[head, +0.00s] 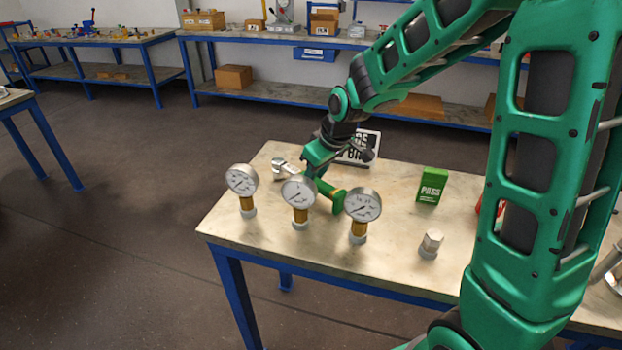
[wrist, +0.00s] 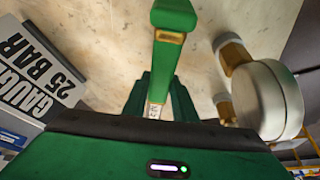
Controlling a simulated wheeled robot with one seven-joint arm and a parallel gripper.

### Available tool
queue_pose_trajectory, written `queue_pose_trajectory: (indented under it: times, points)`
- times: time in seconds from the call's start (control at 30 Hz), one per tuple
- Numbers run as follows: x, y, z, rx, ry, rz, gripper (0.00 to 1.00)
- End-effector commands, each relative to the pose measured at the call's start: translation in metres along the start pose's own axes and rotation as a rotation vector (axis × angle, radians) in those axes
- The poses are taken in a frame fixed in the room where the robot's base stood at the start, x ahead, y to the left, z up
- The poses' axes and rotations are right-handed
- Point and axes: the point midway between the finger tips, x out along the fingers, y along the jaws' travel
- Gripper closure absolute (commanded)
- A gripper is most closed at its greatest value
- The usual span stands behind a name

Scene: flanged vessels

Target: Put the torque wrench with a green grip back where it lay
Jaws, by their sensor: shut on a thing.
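The torque wrench has a green grip (head: 331,191) and a silver head (head: 284,169). It lies across the workbench (head: 400,262), behind the gauges; I cannot tell whether it touches the top. My gripper (head: 312,174) reaches down over it and is shut on it near the middle. In the wrist view, the green grip (wrist: 173,45) extends away from my gripper (wrist: 157,105), and a pale marked part of the shaft shows between the fingers. The wrench head is out of that view.
Three brass-stemmed gauges (head: 242,181) (head: 299,192) (head: 362,206) stand close in front of the wrench. A gauge sign (head: 366,140) is behind my gripper. A green PASS box (head: 432,186) and a metal hex fitting (head: 431,244) stand to the right, with bare tabletop between.

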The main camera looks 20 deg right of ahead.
Motion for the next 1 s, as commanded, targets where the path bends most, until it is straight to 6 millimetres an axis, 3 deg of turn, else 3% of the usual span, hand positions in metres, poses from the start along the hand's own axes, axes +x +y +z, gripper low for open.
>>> queue_pose_trajectory:
  times: [0.4,0.43,0.5,0.53,0.83,1.0]
  points:
    - [0.006,0.000,0.002,0.000,0.002,0.001,1.00]
    - [0.006,0.000,0.002,0.000,0.003,0.001,0.73]
    - [0.006,0.000,0.002,0.000,0.003,0.001,0.56]
    - [0.006,0.000,0.002,0.000,0.002,0.001,0.53]
    - [0.005,0.000,0.003,0.000,0.000,0.000,0.53]
    - [-0.009,0.001,0.002,0.000,0.003,0.002,0.53]
